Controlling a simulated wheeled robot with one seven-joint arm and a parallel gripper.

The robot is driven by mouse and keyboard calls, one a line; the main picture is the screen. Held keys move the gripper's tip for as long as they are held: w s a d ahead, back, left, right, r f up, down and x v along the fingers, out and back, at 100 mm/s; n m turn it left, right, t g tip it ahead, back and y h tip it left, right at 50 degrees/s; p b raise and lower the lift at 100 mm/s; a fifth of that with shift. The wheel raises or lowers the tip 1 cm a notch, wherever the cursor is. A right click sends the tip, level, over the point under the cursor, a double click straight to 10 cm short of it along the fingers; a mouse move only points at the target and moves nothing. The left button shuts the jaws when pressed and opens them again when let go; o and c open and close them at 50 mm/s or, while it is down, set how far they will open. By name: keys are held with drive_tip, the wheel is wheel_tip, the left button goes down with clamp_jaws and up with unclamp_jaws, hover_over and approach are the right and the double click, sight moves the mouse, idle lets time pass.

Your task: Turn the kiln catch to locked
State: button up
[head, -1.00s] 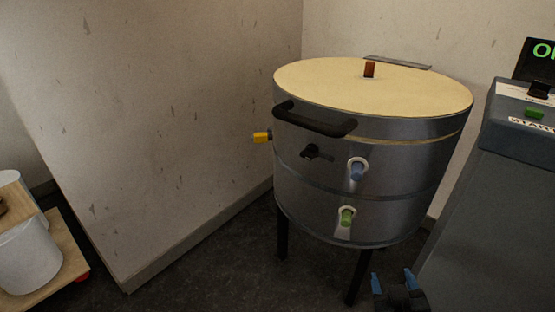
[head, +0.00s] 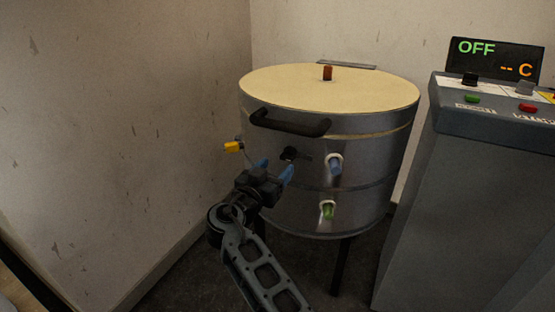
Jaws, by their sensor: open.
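The kiln (head: 360,135) is a round grey metal drum on dark legs with a pale yellow lid (head: 330,90). The kiln catch (head: 291,153) is a small black piece on its front wall, below the black lid handle (head: 290,124). A dark lever seems to point right from it. My gripper (head: 275,172) has blue fingertips and is open. In the picture it is just below and left of the catch, with nothing between its fingers. I cannot tell how far short of the kiln wall it is.
A blue plug (head: 335,165) and a green plug (head: 327,210) stick out to the right of the catch. A yellow piece (head: 233,147) juts from the left side. A grey control cabinet (head: 470,190) stands right; its display (head: 497,60) reads OFF. A wall is close on the left.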

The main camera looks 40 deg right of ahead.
sight(285, 158)
drive_tip(key=shift+x, duration=3.05)
drive_tip(key=shift+f, duration=0.1)
drive_tip(key=c, duration=1.1)
